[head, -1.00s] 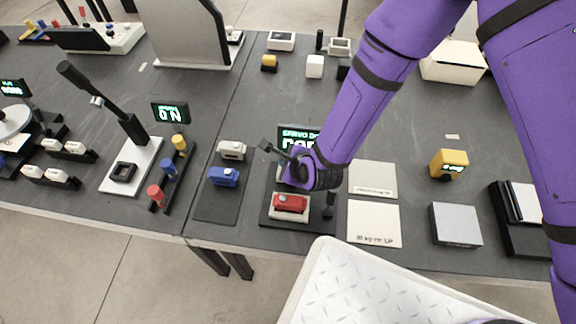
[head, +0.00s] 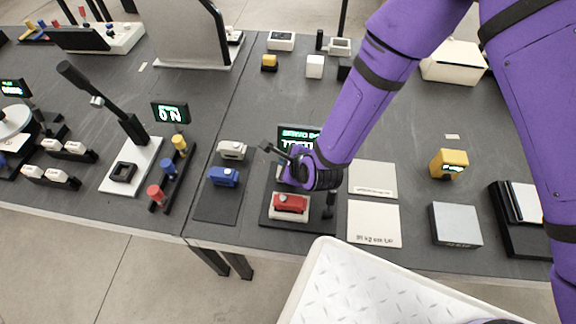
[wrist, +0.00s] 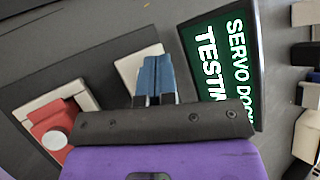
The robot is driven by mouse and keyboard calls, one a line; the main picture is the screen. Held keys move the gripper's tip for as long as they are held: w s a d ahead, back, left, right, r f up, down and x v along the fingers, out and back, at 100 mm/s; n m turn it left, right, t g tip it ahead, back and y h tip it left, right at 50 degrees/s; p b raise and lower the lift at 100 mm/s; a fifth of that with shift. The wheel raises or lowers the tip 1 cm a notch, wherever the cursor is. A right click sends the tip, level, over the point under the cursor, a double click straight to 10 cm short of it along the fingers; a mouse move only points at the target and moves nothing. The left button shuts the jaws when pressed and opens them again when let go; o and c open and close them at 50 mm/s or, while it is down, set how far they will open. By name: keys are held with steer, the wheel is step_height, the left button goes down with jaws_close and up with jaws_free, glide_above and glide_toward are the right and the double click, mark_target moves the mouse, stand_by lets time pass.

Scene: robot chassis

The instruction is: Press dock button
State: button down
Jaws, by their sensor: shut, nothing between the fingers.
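The servo dock (head: 270,213) is a dark base on the table in the head view. A red servo (head: 290,203) sits in its white holder at the front. The dock screen (head: 300,135) stands at the back and reads "SERVO DOCK" and "TESTIN…" in the wrist view (wrist: 222,65). My gripper (head: 318,175) is over the dock, behind the red servo. In the wrist view its blue-grey fingers (wrist: 155,70) are shut and empty, with tips over a pale plate (wrist: 130,62). The button is hidden; I cannot tell whether the tips touch it.
A blue servo (head: 223,176) and a white servo (head: 232,150) lie left of the dock. Two pale cards (head: 374,222) lie to its right, then a grey block (head: 455,224) and a yellow display box (head: 449,163). A small black post (head: 329,205) stands at the dock's right.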

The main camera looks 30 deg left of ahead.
steer(key=shift+r, duration=0.65)
steer(key=shift+r, duration=2.5)
steer(key=shift+r, duration=0.1)
